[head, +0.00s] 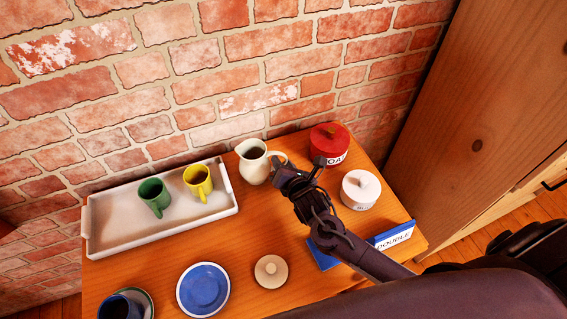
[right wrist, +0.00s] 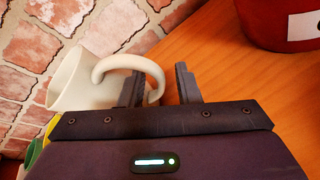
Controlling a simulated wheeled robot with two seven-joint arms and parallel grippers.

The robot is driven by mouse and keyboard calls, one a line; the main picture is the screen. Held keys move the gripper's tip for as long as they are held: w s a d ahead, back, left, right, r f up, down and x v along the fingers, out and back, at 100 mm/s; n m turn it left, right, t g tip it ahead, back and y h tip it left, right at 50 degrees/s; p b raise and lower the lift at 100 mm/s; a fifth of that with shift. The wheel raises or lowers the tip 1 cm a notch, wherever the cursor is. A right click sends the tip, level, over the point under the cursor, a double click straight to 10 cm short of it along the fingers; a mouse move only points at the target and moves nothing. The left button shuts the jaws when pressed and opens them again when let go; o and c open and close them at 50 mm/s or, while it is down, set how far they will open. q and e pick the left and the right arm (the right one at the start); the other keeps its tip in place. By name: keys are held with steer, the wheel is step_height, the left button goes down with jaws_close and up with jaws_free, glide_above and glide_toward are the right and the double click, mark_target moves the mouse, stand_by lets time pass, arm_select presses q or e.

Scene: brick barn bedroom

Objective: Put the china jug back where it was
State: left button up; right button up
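The cream china jug (head: 251,170) stands upright on the wooden table near the brick wall, just right of the white tray, with its handle toward the right. My right gripper (head: 298,170) is at the handle side of the jug. In the right wrist view the jug (right wrist: 82,82) shows at the left, and its looped handle reaches between the two fingers of my right gripper (right wrist: 160,85). The fingers are apart, with a gap visible beside the handle, so they look open around it. The jug's base is partly hidden in the right wrist view. My left gripper is not in view.
The white tray (head: 110,245) holds a green mug (head: 153,194) and a yellow mug (head: 197,180). A red canister (head: 328,137) and a white canister (head: 360,190) stand close right of my gripper. A blue box (head: 392,236), round lid (head: 271,271), blue plate (head: 203,289) and dark blue cup (head: 120,307) lie nearer.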

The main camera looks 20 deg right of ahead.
steer(key=v, duration=1.2)
steer(key=shift+r, duration=0.1)
